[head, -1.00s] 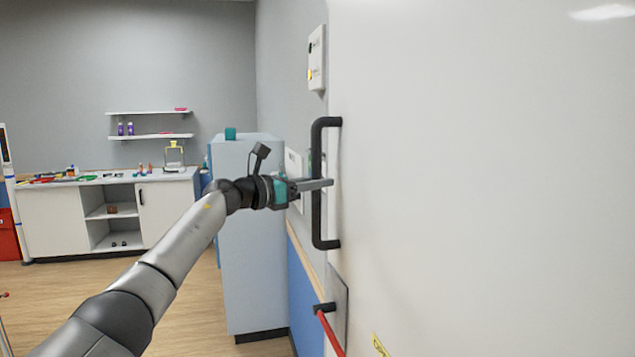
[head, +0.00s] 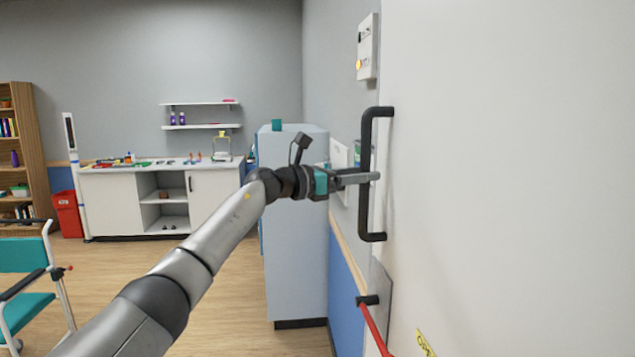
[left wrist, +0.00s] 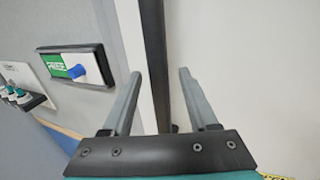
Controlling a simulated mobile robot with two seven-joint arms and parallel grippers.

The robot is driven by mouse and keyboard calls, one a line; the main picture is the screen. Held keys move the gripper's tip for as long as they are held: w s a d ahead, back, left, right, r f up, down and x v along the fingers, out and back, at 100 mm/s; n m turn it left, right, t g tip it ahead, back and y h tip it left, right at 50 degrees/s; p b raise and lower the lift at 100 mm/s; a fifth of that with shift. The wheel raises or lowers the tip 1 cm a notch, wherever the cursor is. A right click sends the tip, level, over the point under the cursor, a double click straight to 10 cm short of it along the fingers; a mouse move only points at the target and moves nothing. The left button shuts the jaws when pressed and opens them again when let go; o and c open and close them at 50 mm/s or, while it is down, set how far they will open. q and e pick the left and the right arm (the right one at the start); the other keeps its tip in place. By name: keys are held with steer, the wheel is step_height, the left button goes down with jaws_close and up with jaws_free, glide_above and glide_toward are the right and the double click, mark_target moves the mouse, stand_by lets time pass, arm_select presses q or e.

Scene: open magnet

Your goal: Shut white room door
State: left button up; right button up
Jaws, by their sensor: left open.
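The white room door (head: 510,170) fills the right side of the head view, with its free edge toward the middle. A black vertical bar handle (head: 366,210) stands on the door near that edge. My left gripper (head: 372,177) is open at the handle's mid-height. In the left wrist view its fingers (left wrist: 160,90) stand apart, with the dark handle bar (left wrist: 155,50) between them; I cannot tell whether they touch it. The white door surface (left wrist: 240,60) shows behind the right finger. My right gripper is not in view.
A red lever (head: 374,330) sits low by the door edge. A pale blue cabinet (head: 295,230) stands left of the door. A teal chair (head: 28,285) is at lower left, a counter (head: 120,205) at the back. The floor between is clear.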

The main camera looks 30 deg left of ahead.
arm_select(q)
steer(key=b+v, duration=0.4)
steer(key=v, duration=0.9)
steer(key=shift+s, duration=0.1)
